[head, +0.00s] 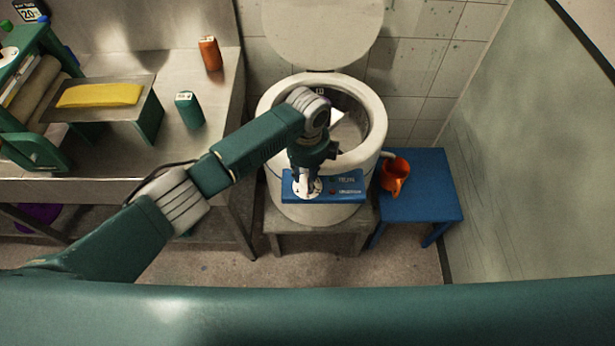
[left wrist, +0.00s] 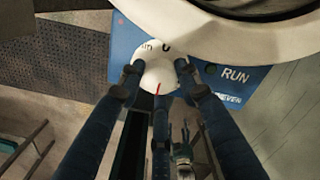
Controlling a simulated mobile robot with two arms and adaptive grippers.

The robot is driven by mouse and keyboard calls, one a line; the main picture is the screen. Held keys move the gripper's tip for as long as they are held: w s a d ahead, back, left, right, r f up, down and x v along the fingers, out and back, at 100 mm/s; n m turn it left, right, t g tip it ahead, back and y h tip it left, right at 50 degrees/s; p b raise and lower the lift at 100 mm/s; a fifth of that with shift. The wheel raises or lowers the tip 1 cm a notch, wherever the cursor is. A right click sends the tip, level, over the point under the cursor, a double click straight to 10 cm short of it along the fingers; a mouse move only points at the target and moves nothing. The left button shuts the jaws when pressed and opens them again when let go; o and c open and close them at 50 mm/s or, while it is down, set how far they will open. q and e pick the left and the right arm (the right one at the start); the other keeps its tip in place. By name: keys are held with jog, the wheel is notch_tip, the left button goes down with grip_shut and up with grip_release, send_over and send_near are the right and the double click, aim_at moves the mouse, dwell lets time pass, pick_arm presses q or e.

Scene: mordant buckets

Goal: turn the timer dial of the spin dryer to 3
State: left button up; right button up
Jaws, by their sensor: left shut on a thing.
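The spin dryer (head: 270,185) is a round white tub with its lid (head: 322,30) raised. A blue panel (head: 347,190) on its front carries the white timer dial (head: 313,190). In the left wrist view the dial (left wrist: 158,76) shows a red line on its near side. A dark 0 and part of another marking stand beyond it; the 3 cannot be made out. My left gripper (head: 306,180) is shut on the dial, with its fingers (left wrist: 158,68) on either side of it. The gripper partly hides the dial in the head view. My right gripper is not in view.
Beside the dial the panel reads RUN (left wrist: 236,76) and UNEVEN. An orange jug (head: 394,176) stands on a blue stool (head: 425,205) to the right.

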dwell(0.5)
pick_arm(q)
jog(key=o, duration=0.9)
jog(key=shift+c, duration=0.2)
notch_tip(320, 180, up, 12)
